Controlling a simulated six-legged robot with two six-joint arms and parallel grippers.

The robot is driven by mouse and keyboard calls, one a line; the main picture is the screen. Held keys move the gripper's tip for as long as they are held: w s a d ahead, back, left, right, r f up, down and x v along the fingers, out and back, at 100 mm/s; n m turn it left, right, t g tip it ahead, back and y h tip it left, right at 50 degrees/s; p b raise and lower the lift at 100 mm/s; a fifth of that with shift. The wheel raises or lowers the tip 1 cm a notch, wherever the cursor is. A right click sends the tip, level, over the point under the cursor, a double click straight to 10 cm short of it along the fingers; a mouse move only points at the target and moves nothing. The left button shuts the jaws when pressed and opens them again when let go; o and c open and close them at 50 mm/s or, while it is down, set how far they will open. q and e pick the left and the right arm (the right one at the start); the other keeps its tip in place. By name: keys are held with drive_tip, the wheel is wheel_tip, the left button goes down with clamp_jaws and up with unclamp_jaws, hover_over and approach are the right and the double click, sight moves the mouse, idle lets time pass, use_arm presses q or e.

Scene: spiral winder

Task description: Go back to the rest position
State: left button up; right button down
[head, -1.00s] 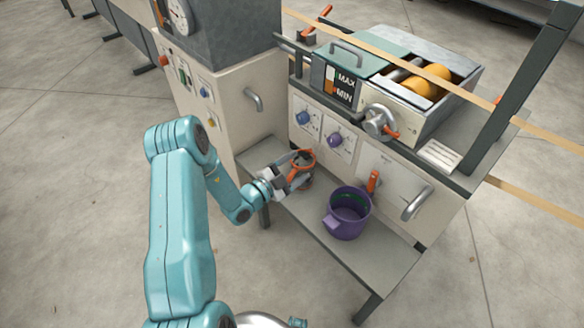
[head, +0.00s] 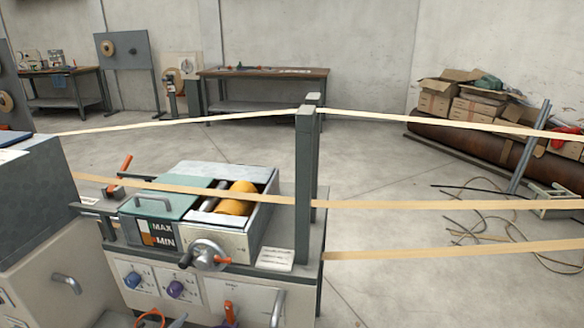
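Neither of my grippers shows in the head view, and no part of my arms is clearly visible. The winder machine stands at the lower left. Its glue box (head: 232,241) has a green lid (head: 160,201) with a handle, a MAX/MIN gauge (head: 158,233) and a yellow roller (head: 237,198) inside. A crank wheel with an orange handle (head: 208,256) sits on its front. An orange ring-shaped thing (head: 150,318) is cut off at the bottom edge. The lower shelf is mostly out of view.
A dark post (head: 304,190) rises at the machine's right corner. Tan strips (head: 420,204) run across the view at several heights. Workbenches (head: 264,75) stand along the back wall. Cardboard boxes (head: 478,108) sit at the right, with loose cables on the floor. Open floor lies between.

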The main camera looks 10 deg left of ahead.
use_arm(q)
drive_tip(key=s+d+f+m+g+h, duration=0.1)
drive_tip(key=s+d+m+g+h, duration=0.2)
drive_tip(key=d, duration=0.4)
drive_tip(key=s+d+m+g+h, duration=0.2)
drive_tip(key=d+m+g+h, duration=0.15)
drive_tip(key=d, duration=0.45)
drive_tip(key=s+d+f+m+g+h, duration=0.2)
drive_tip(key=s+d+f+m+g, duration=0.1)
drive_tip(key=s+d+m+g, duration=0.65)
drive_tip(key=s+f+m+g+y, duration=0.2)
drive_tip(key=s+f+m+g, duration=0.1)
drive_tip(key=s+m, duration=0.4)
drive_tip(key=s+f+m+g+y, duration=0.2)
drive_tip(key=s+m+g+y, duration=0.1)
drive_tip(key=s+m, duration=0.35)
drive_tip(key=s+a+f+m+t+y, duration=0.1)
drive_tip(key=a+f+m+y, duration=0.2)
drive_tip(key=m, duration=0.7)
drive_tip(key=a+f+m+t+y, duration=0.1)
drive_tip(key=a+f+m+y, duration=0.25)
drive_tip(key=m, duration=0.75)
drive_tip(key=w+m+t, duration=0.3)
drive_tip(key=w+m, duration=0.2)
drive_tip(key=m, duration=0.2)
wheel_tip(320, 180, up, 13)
drive_tip(key=p, duration=1.3)
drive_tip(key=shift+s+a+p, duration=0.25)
drive_tip(key=shift+p, duration=0.1)
